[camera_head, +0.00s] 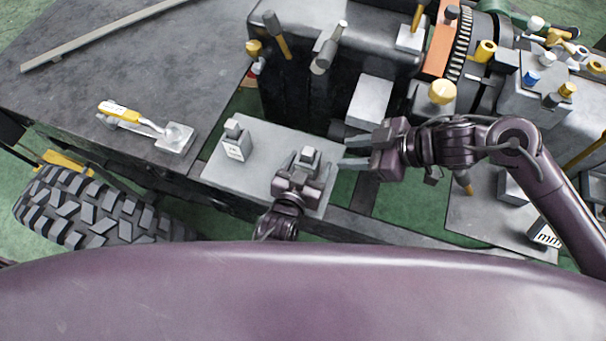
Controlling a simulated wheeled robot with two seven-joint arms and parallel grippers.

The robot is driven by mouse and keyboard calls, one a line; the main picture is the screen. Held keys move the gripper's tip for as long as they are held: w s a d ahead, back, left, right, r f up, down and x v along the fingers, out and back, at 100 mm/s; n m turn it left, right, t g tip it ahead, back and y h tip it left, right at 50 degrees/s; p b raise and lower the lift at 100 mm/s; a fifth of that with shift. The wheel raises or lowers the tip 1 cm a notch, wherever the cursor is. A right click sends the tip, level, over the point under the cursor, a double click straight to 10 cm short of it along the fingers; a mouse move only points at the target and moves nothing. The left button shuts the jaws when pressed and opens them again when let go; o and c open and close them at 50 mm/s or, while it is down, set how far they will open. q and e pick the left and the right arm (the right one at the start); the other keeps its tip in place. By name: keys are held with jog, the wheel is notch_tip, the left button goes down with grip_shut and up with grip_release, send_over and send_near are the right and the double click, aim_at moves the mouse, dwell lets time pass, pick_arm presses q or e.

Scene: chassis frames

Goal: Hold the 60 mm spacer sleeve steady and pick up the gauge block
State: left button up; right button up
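My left gripper (305,168) is low over the grey plate (270,133), at its right part. A small grey blocky piece (309,156) shows at its fingertips; I cannot tell if the fingers grip it or whether it is the spacer sleeve. My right gripper (343,152) is open, its two fingers pointing left, with nothing between them. It is just right of the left gripper, near the plate's right edge. A small light-grey block with a white label (236,146) and a knob on top stands on the plate's left part. I cannot tell for certain which piece is the gauge block.
A dark table (110,65) with a yellow-handled clamp (128,115) lies left. A dark machine housing (310,75) with levers stands behind the plate. A grey box (370,101) is behind my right gripper. A block marked "mm" (544,234) is at the right. A tyre (85,210) is lower left.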

pick_arm(q)
jog(key=shift+w+d+f, duration=0.2)
jog(key=shift+w+f, duration=0.05)
jog(key=shift+w, duration=0.4)
jog(key=c, duration=1.1)
